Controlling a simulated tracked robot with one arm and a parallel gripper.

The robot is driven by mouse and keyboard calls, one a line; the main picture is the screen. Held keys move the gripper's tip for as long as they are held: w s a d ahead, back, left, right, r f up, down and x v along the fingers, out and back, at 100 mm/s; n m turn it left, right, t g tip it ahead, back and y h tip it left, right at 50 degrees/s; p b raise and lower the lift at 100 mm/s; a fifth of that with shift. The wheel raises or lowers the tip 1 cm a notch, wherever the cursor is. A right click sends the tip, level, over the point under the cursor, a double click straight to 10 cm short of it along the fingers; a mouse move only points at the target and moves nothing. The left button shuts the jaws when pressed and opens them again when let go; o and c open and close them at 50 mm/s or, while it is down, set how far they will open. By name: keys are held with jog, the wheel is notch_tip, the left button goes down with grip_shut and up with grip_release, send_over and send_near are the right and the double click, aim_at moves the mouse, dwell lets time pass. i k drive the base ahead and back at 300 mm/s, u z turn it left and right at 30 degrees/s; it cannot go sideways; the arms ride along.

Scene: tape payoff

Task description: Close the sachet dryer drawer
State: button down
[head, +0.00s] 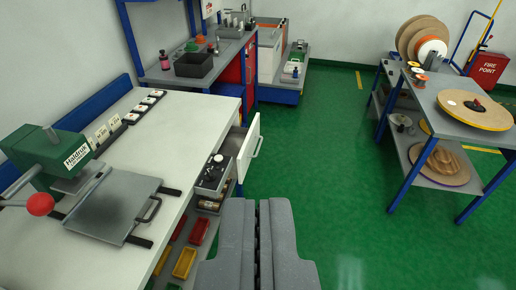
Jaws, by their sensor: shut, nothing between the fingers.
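My gripper (257,203) is at the bottom centre, below and nearer than the drawer in the picture. Its two grey fingers are together with nothing between them. It appears apart from the drawer.
Yellow bins (184,263) and red bins (199,231) are below. A green press (55,155) stands on the bench. Green floor (315,170) is clear toward a blue-legged table (450,100) with reels.

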aim_at(240, 144)
jog(key=i, duration=0.9)
jog(key=u, duration=0.05)
